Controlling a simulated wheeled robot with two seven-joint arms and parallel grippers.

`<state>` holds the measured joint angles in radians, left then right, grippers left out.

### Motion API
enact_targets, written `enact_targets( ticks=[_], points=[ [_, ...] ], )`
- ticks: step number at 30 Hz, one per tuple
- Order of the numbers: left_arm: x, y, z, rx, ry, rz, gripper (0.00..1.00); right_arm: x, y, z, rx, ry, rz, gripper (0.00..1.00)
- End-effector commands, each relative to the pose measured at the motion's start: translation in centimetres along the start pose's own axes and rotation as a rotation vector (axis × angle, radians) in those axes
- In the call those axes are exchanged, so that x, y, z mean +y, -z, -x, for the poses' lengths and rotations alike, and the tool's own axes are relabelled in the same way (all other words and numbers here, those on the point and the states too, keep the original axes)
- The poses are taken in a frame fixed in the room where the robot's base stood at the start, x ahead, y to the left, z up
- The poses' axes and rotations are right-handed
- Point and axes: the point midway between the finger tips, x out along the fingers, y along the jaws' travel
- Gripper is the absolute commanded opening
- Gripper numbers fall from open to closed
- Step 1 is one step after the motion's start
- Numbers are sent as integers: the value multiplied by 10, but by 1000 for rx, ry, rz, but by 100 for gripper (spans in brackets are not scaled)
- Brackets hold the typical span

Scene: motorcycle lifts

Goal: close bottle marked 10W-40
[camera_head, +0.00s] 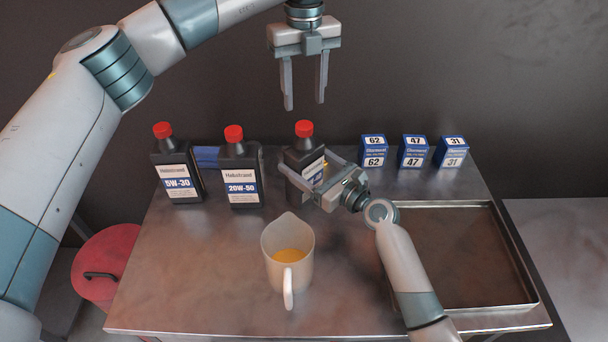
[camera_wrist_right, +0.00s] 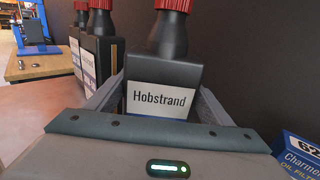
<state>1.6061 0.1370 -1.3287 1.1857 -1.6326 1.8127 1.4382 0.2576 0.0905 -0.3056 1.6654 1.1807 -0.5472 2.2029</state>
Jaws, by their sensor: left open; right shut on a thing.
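A black bottle (camera_head: 302,157) with a red cap (camera_head: 304,128) on its neck stands upright on the metal table. Its grade marking is hidden in the head view; the right wrist view shows its white label with "Hobstrand" (camera_wrist_right: 162,100). The other two bottles read 5W-30 (camera_head: 178,170) and 20W-50 (camera_head: 241,173). My right gripper (camera_head: 306,163) is shut on the black bottle, one finger on each side of its body. My left gripper (camera_head: 305,104) is open and empty, pointing down above the red cap and apart from it.
A jug (camera_head: 272,245) with amber liquid stands in front of the held bottle. Blue filter boxes 62 (camera_head: 374,151), 47 (camera_head: 413,152) and 31 (camera_head: 451,152) stand at the back right. An empty metal tray (camera_head: 519,270) lies at right. The table's front left is clear.

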Motion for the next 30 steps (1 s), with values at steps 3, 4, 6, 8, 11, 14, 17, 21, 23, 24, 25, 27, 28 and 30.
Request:
enact_targets(
  ticks=[3,4,6,8,11,14,17,21,23,24,25,27,28,30],
  points=[
    [0,0,-14,3,-2,0,46,0,0,0,1,1,0,12],
    [0,0,-17,3,-2,0,46,0,0,0,1,1,0,12],
    [0,0,-26,2,-1,0,46,0,0,0,1,1,0,12],
    [0,0,-34,3,-2,0,46,0,0,0,1,1,0,12],
    [0,1,-47,3,-1,0,46,0,0,0,1,1,0,12],
    [0,0,-58,2,0,0,46,0,0,0,1,1,0,12],
    [0,0,-65,1,0,1,46,0,0,0,1,1,0,12],
    [0,0,-71,1,0,0,46,0,0,0,1,1,0,12],
    [0,0,-71,1,0,0,46,0,0,0,1,1,0,12],
    [0,0,-71,1,0,0,46,0,0,0,1,1,0,12],
    [0,0,-71,1,0,0,46,0,0,0,1,1,0,12],
    [0,0,-71,1,0,0,46,0,0,0,1,1,0,12],
    [0,0,-71,1,0,0,46,0,0,0,1,1,0,12],
    [0,0,-71,1,0,0,38,0,0,0,1,1,0,12]
  ],
)
